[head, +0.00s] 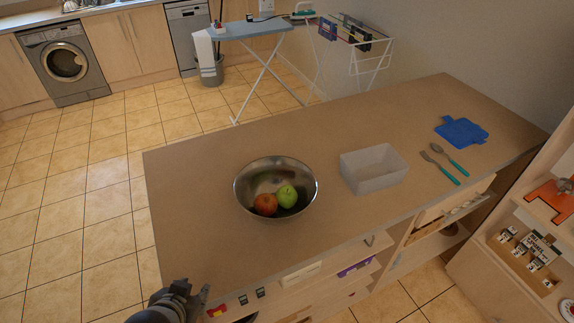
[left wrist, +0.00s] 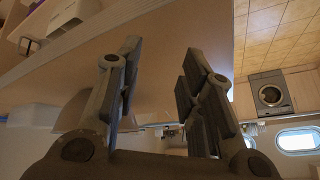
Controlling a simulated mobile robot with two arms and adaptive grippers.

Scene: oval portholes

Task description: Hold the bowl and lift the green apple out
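A round metal bowl (head: 276,171) stands on the left half of the brown counter (head: 330,125) in the head view. A green apple (head: 287,196) lies inside it, touching or close to a red-orange apple (head: 265,204) on its left. My left gripper (head: 205,296) is at the counter's front left edge, well apart from the bowl and nearer to me. In the left wrist view the left gripper's two fingers (left wrist: 158,75) are spread apart with nothing between them. The bowl and apples do not show clearly in that view. My right gripper is in neither view.
A translucent, empty-looking box (head: 373,169) stands right of the bowl. A fork and a spoon (head: 449,160) and a blue board (head: 461,131) lie farther right. Open shelves (head: 350,270) with items are under the counter's front edge. Bare counter lies left of and behind the bowl.

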